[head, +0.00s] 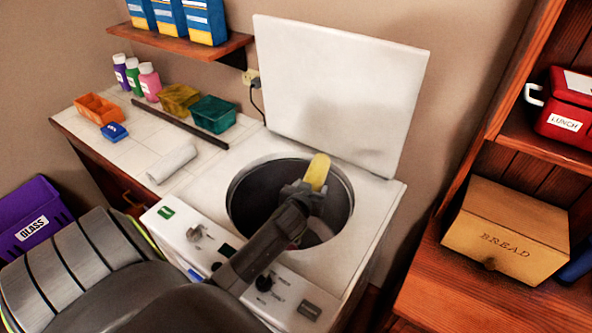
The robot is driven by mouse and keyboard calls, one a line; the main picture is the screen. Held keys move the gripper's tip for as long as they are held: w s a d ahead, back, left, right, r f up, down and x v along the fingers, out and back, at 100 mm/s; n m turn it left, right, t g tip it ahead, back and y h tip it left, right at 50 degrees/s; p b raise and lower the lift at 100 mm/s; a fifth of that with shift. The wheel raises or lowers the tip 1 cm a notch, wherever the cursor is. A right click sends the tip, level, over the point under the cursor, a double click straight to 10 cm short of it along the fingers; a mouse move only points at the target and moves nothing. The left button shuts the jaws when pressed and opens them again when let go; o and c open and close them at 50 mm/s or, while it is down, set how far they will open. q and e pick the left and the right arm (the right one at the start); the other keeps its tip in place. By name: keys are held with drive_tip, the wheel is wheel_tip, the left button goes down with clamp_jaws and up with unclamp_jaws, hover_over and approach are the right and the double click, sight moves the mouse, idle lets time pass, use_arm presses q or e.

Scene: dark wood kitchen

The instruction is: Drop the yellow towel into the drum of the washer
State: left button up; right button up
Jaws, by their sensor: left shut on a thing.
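The yellow towel (318,171) shows as a small folded or rolled piece at the tip of my left gripper (306,188). The gripper is shut on it and hides its lower part. Gripper and towel are over the round opening of the washer (382,222), towards the opening's back right in the picture. I cannot tell how high above the drum they are. The drum (250,205) is dark inside, and its lid (340,90) stands raised at the back. My arm crosses the front control panel and hides part of the drum. My right gripper is not in view.
A tiled counter (140,150) left of the washer holds bottles (148,82), small bins (212,114), a dark bar (180,124) and a white roll (171,165). A wooden shelf unit with a bread box (508,230) stands at right.

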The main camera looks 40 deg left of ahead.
use_arm(q)
drive_tip(key=s+a+r+n+g+y+p, duration=0.1)
drive_tip(key=a+r+n+g+y+p, duration=0.25)
drive_tip(key=n+g+y, duration=0.85)
wheel_tip(320, 180, down, 7)
drive_tip(key=n+g+h+b, duration=0.1)
drive_tip(key=n+h+b, duration=0.1)
drive_tip(key=b, duration=0.3)
drive_tip(key=shift+a+r+n+g+h, duration=0.2)
drive_tip(key=shift+a+n+g+h, duration=0.15)
drive_tip(key=shift+h, duration=0.35)
drive_tip(key=shift+s, duration=0.1)
drive_tip(key=o, duration=1.2)
drive_tip(key=shift+c, duration=0.2)
